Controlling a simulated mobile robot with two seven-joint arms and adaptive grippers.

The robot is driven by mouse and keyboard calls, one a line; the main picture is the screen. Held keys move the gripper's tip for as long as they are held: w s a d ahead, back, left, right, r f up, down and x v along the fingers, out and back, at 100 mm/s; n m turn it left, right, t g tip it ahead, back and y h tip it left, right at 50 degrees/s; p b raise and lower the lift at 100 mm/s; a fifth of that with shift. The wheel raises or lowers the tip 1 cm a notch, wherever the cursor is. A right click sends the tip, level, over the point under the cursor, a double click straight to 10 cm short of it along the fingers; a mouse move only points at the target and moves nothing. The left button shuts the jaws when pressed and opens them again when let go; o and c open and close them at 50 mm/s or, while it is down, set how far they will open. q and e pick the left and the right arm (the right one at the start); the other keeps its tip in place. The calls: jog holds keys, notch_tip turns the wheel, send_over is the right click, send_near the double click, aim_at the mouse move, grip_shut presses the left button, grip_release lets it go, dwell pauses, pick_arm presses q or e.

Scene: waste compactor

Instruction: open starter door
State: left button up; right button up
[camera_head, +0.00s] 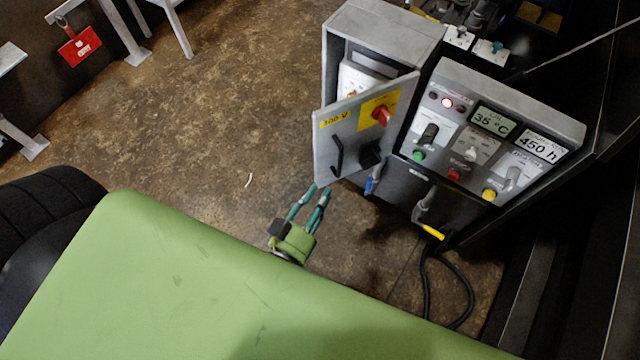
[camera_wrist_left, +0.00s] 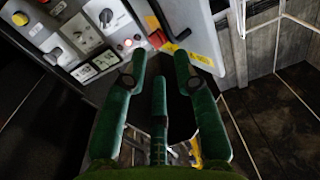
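The starter door (camera_head: 360,138) is a grey panel with a yellow label, a red rotary switch (camera_head: 381,115), a black knob (camera_head: 370,154) and a black handle (camera_head: 337,156) near its left edge. It stands ajar from the grey starter box (camera_head: 385,35), and part of the inside shows above it. My left gripper (camera_head: 318,190) has teal fingers, is open and empty, and sits just below the door's lower left corner, near the handle. In the left wrist view its fingers (camera_wrist_left: 160,60) are spread, and the door (camera_wrist_left: 232,40) shows beyond them. My right gripper is out of view.
A control panel (camera_head: 490,125) with displays, knobs and buttons stands right of the door. A blue-handled part (camera_head: 373,180), a yellow-tipped connector (camera_head: 432,232) and black cables hang below. The brown floor (camera_head: 220,110) left of the door is clear.

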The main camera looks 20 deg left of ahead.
pick_arm(q)
grip_shut()
jog(key=w+a+n+g+h+b, duration=0.4)
jog(key=a+h+b, duration=0.2)
jog(key=a, duration=0.4)
jog(key=w+a+n+g+h+b, duration=0.3)
jog(key=w+a+n+h+b, duration=0.25)
jog(key=a, duration=0.45)
jog(key=w+d+h, duration=0.1)
jog(key=w+d, duration=0.1)
jog(key=d, duration=0.9)
jog(key=shift+w+r+m, duration=0.15)
jog(key=shift+w+m, duration=0.15)
jog(key=shift+m, duration=0.15)
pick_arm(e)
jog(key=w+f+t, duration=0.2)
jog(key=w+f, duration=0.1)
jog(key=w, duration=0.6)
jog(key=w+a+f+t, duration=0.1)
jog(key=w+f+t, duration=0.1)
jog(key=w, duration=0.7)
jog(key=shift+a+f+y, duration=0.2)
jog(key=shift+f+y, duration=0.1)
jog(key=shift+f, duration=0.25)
